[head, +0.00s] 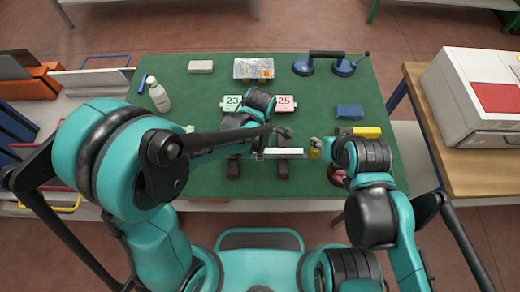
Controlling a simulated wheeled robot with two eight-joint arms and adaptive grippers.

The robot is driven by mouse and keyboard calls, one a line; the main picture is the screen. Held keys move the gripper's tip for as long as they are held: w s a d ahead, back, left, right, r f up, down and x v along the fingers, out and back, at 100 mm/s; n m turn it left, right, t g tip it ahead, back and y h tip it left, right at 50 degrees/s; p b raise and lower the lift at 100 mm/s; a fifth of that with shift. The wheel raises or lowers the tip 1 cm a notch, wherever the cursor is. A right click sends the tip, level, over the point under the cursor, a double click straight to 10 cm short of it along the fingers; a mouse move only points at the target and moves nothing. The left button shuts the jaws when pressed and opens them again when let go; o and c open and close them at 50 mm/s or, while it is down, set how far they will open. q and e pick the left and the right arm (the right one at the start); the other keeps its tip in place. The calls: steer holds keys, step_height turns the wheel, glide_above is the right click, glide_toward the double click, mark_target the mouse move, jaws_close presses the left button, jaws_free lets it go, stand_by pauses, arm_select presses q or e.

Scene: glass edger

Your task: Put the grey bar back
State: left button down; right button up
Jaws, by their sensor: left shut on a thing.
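A pale grey bar (285,153) lies crosswise over the near middle of the green table. My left gripper (262,146) is at the bar's left end and is shut on it; its fingers are small and partly hidden by my own wrist. Two dark rests (282,170) (233,169) stand side by side on the table; the bar passes over the right one. I cannot tell whether it touches that rest. My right gripper (318,146) is right of the bar, mostly hidden by its own wrist, so its jaws cannot be read.
A white box (460,100) stands on the right bench.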

arm_select(q)
steer(key=shift+f+b, duration=0.3)
steer(key=shift+f, duration=0.05)
steer(key=c, duration=1.3)
jaws_free()
steer(key=shift+c, duration=0.2)
steer(key=shift+r, duration=0.1)
step_height(320, 180, up, 12)
steer(key=shift+a, duration=0.1)
